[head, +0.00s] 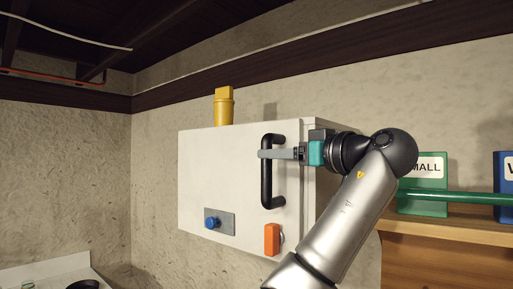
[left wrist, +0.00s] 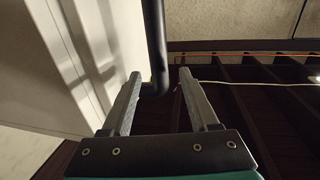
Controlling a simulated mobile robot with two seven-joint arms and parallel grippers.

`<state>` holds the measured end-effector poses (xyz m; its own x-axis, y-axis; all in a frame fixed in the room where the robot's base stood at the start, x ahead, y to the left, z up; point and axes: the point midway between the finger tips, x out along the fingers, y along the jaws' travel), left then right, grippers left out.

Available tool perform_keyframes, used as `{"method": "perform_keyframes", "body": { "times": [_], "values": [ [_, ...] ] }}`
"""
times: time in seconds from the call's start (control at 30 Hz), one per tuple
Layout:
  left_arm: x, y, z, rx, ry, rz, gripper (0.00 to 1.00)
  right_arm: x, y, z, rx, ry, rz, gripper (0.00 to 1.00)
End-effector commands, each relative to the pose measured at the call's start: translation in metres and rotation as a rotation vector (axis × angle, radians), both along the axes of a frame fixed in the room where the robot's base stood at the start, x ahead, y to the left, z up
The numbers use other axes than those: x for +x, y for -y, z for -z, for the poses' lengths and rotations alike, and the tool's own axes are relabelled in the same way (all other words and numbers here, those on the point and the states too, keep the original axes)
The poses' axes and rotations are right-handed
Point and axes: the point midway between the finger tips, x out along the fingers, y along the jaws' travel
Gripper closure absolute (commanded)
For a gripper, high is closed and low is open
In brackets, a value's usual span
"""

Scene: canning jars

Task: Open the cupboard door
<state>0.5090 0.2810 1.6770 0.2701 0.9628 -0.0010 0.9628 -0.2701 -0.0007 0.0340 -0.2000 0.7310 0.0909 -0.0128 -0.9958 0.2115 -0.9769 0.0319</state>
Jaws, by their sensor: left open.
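The white cupboard (head: 225,170) is mounted on the wall in the middle of the head view. Its front door looks shut. A black upright bar handle (head: 266,190) is near the door's right edge. My left gripper (head: 264,154) is at the handle's upper part, its fingers pointing left across the bar. In the left wrist view the handle (left wrist: 156,45) runs down to its bent end between the two open fingers (left wrist: 158,85), nearer the left finger. Clear space shows on the right finger's side. Contact with the left finger cannot be told. My right gripper is not in view.
A yellow object (head: 224,107) stands on the cupboard. A blue knob on a grey plate (head: 219,221) and an orange block (head: 272,239) are on its front. A wooden shelf (head: 450,229) at right bears a green "SMALL" box (head: 423,199). A dark beam (head: 330,66) runs above.

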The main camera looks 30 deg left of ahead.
Motion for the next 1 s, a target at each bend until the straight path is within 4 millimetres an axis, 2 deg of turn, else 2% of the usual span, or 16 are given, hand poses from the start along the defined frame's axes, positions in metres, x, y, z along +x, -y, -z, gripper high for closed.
{"method": "perform_keyframes", "body": {
  "times": [0.1, 0.3, 0.5, 0.77, 1.0],
  "values": [
    [0.007, -0.026, -0.003, 0.001, -0.002, -0.004, 0.39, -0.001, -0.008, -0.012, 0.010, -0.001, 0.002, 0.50],
    [0.016, -0.056, -0.002, 0.001, -0.002, -0.001, 0.39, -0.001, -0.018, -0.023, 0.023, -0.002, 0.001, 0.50],
    [0.020, -0.068, 0.000, 0.000, 0.000, 0.001, 0.39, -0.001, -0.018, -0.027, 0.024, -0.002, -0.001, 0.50],
    [0.020, -0.069, 0.000, 0.000, 0.000, 0.001, 0.39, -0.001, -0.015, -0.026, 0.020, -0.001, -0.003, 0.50],
    [0.020, -0.069, 0.000, 0.000, 0.000, 0.001, 0.64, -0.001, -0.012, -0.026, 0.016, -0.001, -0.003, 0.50]
  ]
}}
